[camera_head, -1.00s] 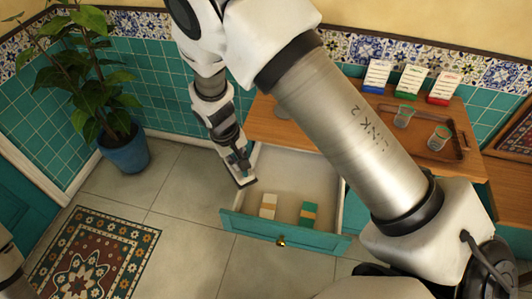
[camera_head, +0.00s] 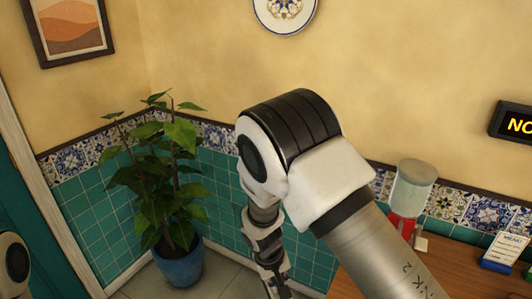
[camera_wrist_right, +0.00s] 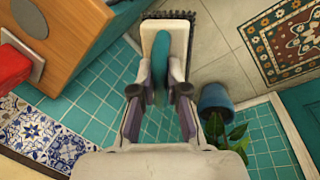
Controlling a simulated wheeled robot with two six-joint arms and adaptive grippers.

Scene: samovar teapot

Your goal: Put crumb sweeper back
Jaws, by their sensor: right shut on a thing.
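The crumb sweeper (camera_wrist_right: 150,38) shows in the right wrist view, with a pale body, a dark bristle edge at the top and a teal handle. My right gripper (camera_wrist_right: 161,75) is shut on the handle, one finger on each side. The sweeper is held in the air, above the tiled floor area. In the head view my right arm runs down the middle, and its gripper end is cut off at the bottom edge. The sweeper is not clearly visible there. My left gripper is out of view.
The wooden counter (camera_head: 362,285) holds a red-based dispenser (camera_head: 405,222) and a menu card (camera_head: 504,250). A plant in a blue pot (camera_head: 180,268) stands in the corner; its pot (camera_wrist_right: 215,100) and a patterned rug (camera_wrist_right: 288,38) show in the wrist view.

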